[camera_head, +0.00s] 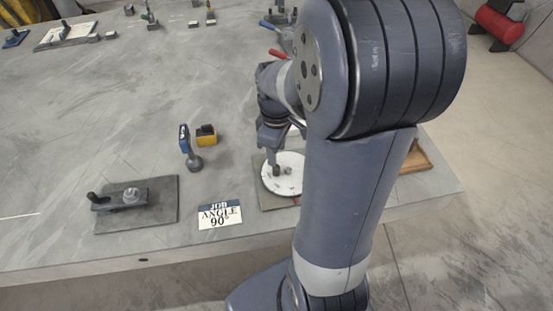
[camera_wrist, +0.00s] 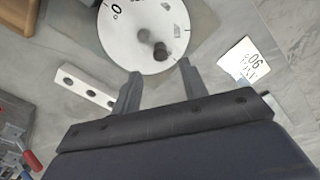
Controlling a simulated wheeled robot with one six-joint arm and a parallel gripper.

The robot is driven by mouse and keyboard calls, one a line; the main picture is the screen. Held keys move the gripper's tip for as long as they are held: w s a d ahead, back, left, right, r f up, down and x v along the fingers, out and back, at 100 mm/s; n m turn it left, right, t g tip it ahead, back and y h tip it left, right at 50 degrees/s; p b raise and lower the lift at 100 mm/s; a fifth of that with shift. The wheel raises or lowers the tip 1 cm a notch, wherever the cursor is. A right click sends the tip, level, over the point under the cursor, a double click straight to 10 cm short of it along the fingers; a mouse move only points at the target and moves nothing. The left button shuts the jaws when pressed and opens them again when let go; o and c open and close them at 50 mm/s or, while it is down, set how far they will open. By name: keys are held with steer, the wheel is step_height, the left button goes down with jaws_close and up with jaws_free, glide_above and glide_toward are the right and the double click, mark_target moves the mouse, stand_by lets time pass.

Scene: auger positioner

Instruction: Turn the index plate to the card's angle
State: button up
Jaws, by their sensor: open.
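The index plate (camera_head: 285,181) is a white round dial on a grey square base, partly hidden behind my arm in the head view. In the wrist view the white dial (camera_wrist: 125,32) shows a 0° mark, other marks near its rim and a dark upright knob (camera_wrist: 160,50). My gripper (camera_wrist: 158,74) is open, its two fingertips apart near the dial's edge with the knob beyond them. It shows over the plate in the head view. I cannot tell whether it touches anything. The job card (camera_head: 220,214) reads "ANGLE 90°" and lies left of the plate; it also shows in the wrist view (camera_wrist: 243,62).
A dark base with a handle (camera_head: 135,203) lies left of the card. A pale bar with holes (camera_wrist: 88,88) lies near the left finger in the wrist view. The table's middle-left is largely clear.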

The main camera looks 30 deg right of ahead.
mark_target(276, 168)
steer(key=shift+r, duration=1.6)
steer(key=shift+f, duration=0.1)
step_height(276, 168, down, 11)
steer(key=shift+r+b, duration=0.1)
steer(key=shift+b, duration=0.35)
steer(key=shift+r, duration=0.1)
